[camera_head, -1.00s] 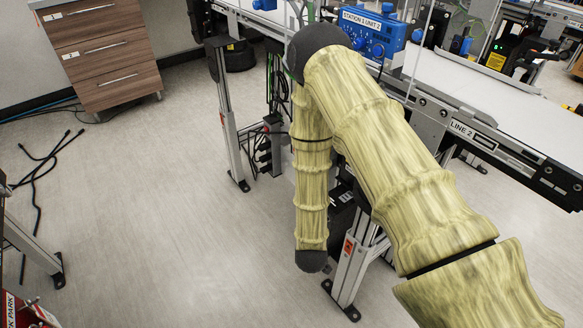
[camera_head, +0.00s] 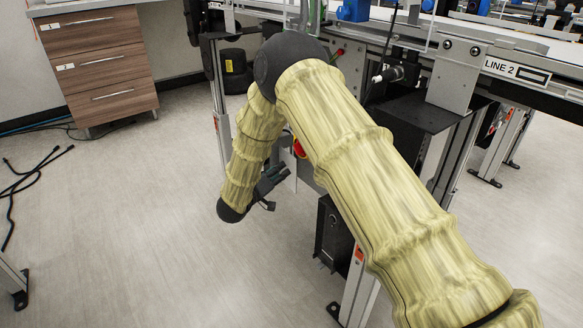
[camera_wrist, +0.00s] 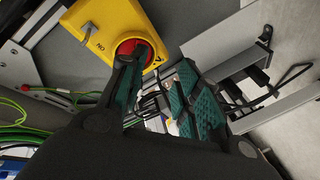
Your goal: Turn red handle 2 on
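In the head view, my gripper (camera_head: 272,182) is below the conveyor, left of a small red part (camera_head: 299,148) mostly hidden by my arm.
The Line 2 conveyor (camera_head: 525,75) runs along the top right, with metal legs and a dark box (camera_head: 332,235) below. A wooden drawer unit (camera_head: 100,65) stands at the upper left. Cables cross the wrist view's lower left. The floor at left is mostly clear.

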